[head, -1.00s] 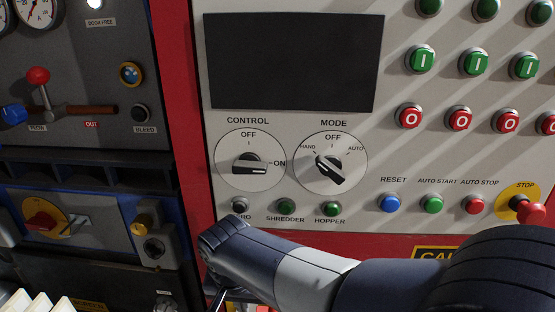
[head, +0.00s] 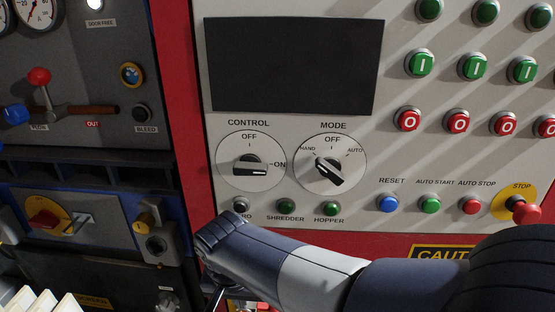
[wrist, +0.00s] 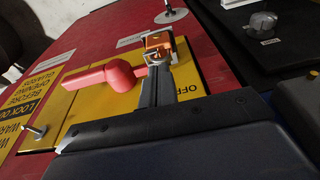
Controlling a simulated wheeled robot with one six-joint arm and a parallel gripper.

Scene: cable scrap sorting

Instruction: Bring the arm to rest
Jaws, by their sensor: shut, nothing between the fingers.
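My gripper (wrist: 158,48) shows in the wrist view, its fingers together, in front of a yellow plate. Whether they touch the plate or a part on it is unclear. A red rotary handle (wrist: 104,75) is on this plate, just left of the fingers. In the head view my arm (head: 320,278) reaches in from the lower right, below the row of lamps. The fingers there are mostly hidden at the bottom edge.
The control panel (head: 295,205) stands close behind my arm. It carries a CONTROL switch (head: 250,166) pointing to ON, a MODE switch (head: 329,170) and a red STOP button (head: 525,212). A dark panel with a red-knobbed lever (head: 40,78) is at left.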

